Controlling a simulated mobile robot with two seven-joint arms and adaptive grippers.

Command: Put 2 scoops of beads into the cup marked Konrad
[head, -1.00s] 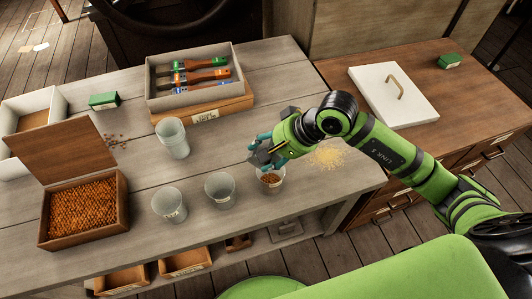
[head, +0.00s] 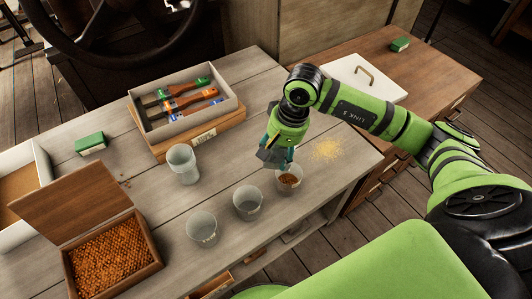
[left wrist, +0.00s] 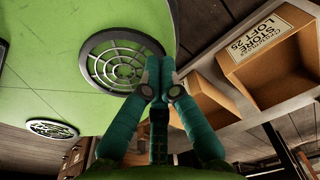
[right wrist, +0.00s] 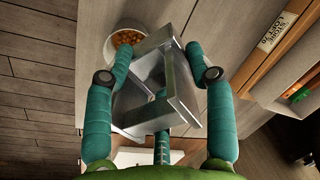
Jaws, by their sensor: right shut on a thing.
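My right gripper (head: 279,148) is shut on a grey metal scoop (right wrist: 150,85) beside and just above a clear cup holding some brown-orange beads (head: 289,180); this cup also shows in the right wrist view (right wrist: 122,42). The scoop looks empty in the right wrist view. Two more small cups (head: 248,203) (head: 202,229) stand in a row to its left and look empty. No cup's name is readable. An open wooden box of orange-brown beads (head: 114,258) stands at the lower left. My left gripper (left wrist: 160,88) is shut and empty, low beside shelf drawers.
Stacked larger cups (head: 183,164) stand behind the row. A grey tray of brushes (head: 196,120) is at the back. Yellow grains (head: 327,149) lie right of the bead-holding cup.

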